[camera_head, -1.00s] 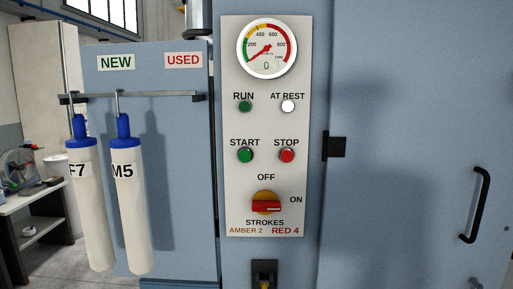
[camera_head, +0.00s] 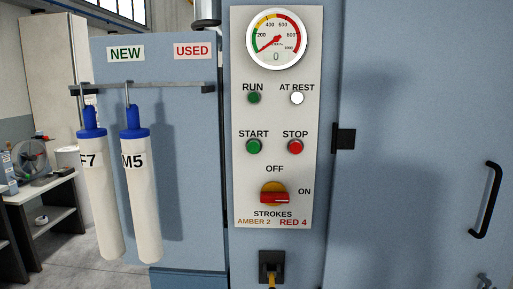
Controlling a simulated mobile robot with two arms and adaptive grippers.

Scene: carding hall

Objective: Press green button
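The green START button (camera_head: 254,147) sits on the white control panel (camera_head: 244,180), in the middle of the head view. The red STOP button (camera_head: 295,147) is to its right. A dark green RUN lamp (camera_head: 254,98) is above START, and a white AT REST lamp (camera_head: 297,98) is lit-looking above STOP. Below them is a red rotary switch (camera_head: 274,196) on a yellow plate, its handle pointing toward ON.
A gauge (camera_head: 277,39) tops the panel, its needle low. Two white filter sleeves (camera_head: 143,205) with blue tops hang from a rail (camera_head: 178,88) at left. A black door handle (camera_head: 485,200) is at right. A shelf unit (camera_head: 52,215) stands far left. The space before the panel looks clear.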

